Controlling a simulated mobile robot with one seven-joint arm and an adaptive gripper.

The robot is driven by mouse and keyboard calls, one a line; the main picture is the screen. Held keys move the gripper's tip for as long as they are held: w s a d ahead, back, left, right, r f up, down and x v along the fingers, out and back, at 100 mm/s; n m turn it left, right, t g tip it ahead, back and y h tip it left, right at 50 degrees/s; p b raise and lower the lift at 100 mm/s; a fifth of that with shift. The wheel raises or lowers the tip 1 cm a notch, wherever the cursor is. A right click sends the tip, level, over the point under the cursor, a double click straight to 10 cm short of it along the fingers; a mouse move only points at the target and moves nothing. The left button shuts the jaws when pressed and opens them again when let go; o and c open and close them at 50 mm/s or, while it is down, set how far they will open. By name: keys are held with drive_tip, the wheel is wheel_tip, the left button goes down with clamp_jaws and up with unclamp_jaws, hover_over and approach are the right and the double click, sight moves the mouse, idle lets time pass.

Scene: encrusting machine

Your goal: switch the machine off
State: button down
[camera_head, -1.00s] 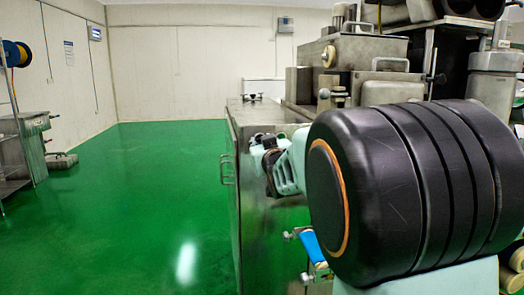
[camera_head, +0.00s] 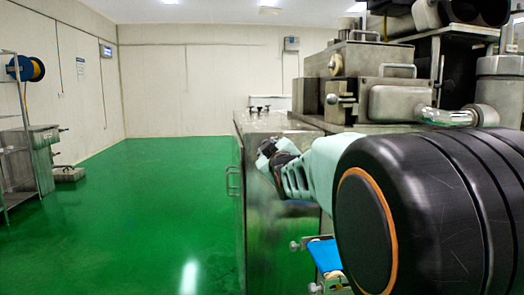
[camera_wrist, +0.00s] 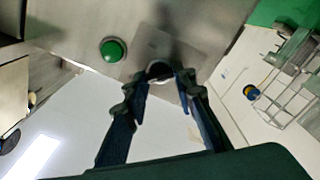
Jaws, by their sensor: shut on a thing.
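The machine is a steel body (camera_head: 275,245) on the right in the head view, with hoppers and housings on top. My gripper (camera_head: 265,155) is at its left side, near the upper edge. In the wrist view my gripper (camera_wrist: 162,77) has its two dark fingers on either side of a round dark knob (camera_wrist: 159,69) on the steel panel. The fingers are shut on this knob, whose markings I cannot read. A round green button (camera_wrist: 112,49) sits on the same panel, left of the knob and apart from the fingers.
Green floor (camera_head: 160,210) lies open left of the machine. A rack with a blue and yellow reel (camera_head: 27,68) stands at the far left. Small knobs (camera_head: 260,109) stand on the machine's top. A blue belt (camera_head: 325,254) lies below my arm.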

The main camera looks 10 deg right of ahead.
drive_tip(key=c, duration=1.6)
unclamp_jaws()
wheel_tip(320, 180, up, 10)
